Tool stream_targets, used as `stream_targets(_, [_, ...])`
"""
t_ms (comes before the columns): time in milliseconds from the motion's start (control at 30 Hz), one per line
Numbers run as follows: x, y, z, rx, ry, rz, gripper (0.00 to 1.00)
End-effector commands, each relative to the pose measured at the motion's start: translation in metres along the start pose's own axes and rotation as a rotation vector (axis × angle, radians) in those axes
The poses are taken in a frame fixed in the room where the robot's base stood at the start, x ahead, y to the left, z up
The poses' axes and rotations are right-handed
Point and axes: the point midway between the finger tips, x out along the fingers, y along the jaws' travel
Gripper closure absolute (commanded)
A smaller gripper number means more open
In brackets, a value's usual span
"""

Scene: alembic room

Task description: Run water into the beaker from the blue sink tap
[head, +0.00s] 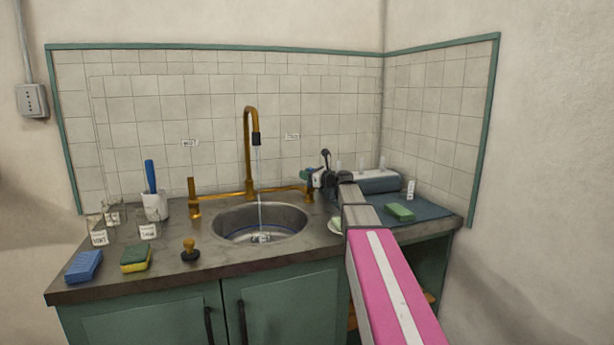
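The brass sink spout (249,150) has a black nozzle, and a thin stream of water (260,185) runs from it into the round metal sink (230,234). A small pale, partly clear object (262,239) is at the bottom under the stream; I cannot tell whether it is the beaker or the drain. The right tap (308,174) shows a small blue-green patch beside my gripper (316,179). My gripper is at this tap; its fingers are too small and overlapped to tell whether they are open or touching it.
Labelled glass vessels (98,234), a white pot with a blue-handled brush (155,206), sponges (136,258) and a brass-and-black stopper (190,250) stand left of the sink. A blue mat (432,208) with a green sponge (400,211) lies right. My arm crosses the right counter.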

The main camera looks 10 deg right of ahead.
Motion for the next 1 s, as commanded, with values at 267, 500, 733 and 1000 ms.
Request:
stream_targets(267, [0.003,-0.002,0.0,0.021,0.034,0.007,1.0])
stream_targets(500, [0.011,-0.007,-0.001,0.095,0.148,0.02,1.0])
stream_targets(733, [0.012,-0.008,-0.003,0.125,0.19,0.022,1.0])
stream_targets(1000, [0.012,-0.008,-0.003,0.127,0.188,0.022,0.61])
